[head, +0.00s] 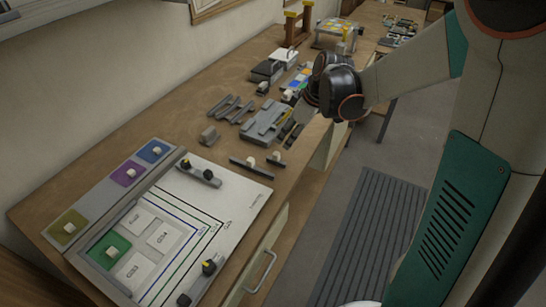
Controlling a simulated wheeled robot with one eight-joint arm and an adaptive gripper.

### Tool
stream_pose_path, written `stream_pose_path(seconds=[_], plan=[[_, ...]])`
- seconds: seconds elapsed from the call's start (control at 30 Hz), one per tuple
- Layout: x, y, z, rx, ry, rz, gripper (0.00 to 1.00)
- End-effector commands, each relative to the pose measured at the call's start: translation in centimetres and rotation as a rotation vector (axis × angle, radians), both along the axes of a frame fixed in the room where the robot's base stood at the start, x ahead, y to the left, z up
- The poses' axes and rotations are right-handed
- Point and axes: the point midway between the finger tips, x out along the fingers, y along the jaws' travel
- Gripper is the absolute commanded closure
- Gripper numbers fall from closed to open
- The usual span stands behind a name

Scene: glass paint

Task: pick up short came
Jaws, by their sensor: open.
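Two dark strips with pale knobs lie near the bench's front edge, right of the white board. The shorter strip (277,162) looks like the short came, and the longer strip (243,167) lies just left of it. Both lie apart from my gripper. My arm reaches in from the right, and its dark wrist hides much of my gripper (304,108). The visible part of my gripper is over the bench, beyond the strips and to their upper right. Its jaws are open, and I see nothing held. The fingertips are too small and dark to make out clearly.
A grey fixture (262,124) and dark bars (221,106) lie behind the strips. A small grey block (209,136) stands to their left. The white pattern board (235,190) with knobbed clamps and coloured glass squares fills the near bench. Bare wood (165,110) lies along the wall.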

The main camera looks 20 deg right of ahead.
Motion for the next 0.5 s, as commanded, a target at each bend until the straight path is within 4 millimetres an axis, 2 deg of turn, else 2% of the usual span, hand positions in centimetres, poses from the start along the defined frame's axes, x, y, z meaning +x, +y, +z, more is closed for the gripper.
stream_pose_path(seconds=[0.03,0.2,0.33,0.5], plan=[[0.3,0.3,-1.2,-0.001,-0.001,0.002,0.58],[1.2,1.2,-4.2,-0.001,-0.001,0.0,0.58],[1.6,1.6,-5.7,-0.001,-0.001,0.0,0.58],[1.9,1.9,-6.4,-0.001,-0.001,-0.002,0.58]])
